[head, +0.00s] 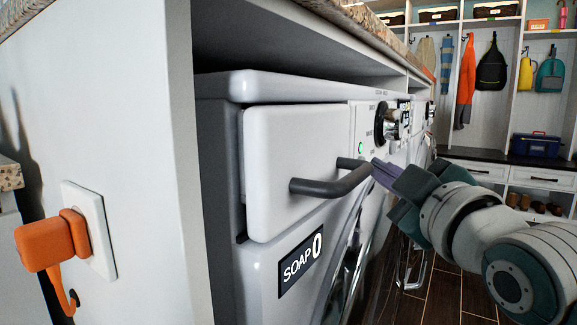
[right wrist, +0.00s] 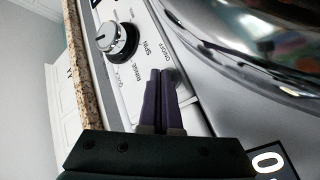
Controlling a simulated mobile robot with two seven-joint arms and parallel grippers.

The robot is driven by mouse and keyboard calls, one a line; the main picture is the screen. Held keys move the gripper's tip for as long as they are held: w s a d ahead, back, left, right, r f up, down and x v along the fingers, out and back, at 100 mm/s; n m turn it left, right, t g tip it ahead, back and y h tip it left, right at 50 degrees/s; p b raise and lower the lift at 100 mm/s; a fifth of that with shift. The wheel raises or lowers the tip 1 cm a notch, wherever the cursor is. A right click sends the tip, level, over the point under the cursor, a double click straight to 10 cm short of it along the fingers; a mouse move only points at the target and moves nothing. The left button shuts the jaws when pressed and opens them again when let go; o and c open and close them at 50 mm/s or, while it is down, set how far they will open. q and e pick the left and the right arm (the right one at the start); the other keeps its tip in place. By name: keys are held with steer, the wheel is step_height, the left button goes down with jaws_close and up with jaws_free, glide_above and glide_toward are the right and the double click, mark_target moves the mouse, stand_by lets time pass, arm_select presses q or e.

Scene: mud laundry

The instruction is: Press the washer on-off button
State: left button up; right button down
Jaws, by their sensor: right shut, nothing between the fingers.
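The white washer (head: 337,112) stands under the counter, with its control panel at the right of the soap drawer (head: 297,165). A small green light (head: 361,148) shows on the panel. My right gripper (head: 375,166) comes in from the right, shut and empty, its fingertips close to the panel below the knob and near the drawer handle (head: 335,183). In the right wrist view the purple fingers (right wrist: 160,74) end beside the ON/OFF label (right wrist: 163,52). The button there is mostly hidden by the fingertips, and I cannot tell whether they touch it. My left gripper is out of view.
A dial knob (head: 393,122) stands out from the panel just above my gripper; it also shows in the right wrist view (right wrist: 116,40). The granite counter (head: 380,32) overhangs the washer. An orange plug (head: 50,240) sticks out at left. Floor (head: 455,295) shows at right.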

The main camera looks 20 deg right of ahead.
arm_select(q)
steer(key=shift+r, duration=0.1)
arm_select(e)
steer(key=shift+s+d+r, duration=0.1)
arm_select(q)
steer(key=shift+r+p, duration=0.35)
steer(key=shift+p, duration=0.1)
arm_select(e)
steer(key=shift+s+d, duration=0.25)
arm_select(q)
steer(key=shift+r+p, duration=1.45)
arm_select(e)
steer(key=s+d, duration=0.4)
steer(key=shift+s, duration=0.3)
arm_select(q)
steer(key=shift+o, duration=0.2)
arm_select(e)
steer(key=shift+a, duration=0.1)
